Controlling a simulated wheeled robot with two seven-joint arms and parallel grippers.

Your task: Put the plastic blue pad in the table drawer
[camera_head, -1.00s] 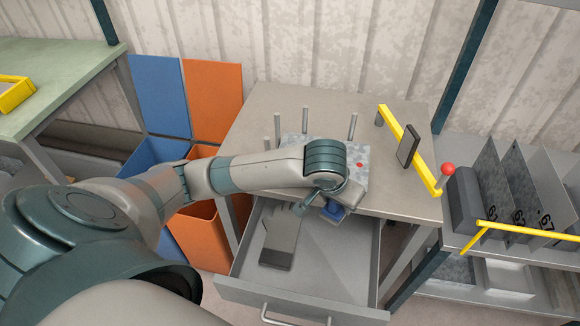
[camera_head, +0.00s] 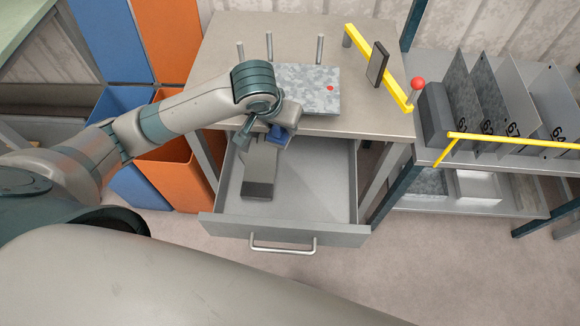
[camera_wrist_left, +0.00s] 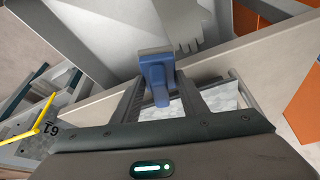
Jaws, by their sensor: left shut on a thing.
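My left gripper (camera_head: 280,131) is shut on the plastic blue pad (camera_head: 277,137), at the front edge of the table and above the back of the open drawer. In the left wrist view, the blue pad (camera_wrist_left: 155,72) sits between the two fingers (camera_wrist_left: 160,98) and sticks out past their tips. The table drawer (camera_head: 315,185) is pulled out, its handle facing front. A grey glove-shaped thing (camera_head: 260,172) with a dark cuff lies in its left part. The arm hides part of the drawer's back. My right gripper is not in view.
Orange and blue bins (camera_head: 165,175) stand left of the drawer. A rack (camera_head: 495,120) stands right. The drawer's right half is clear.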

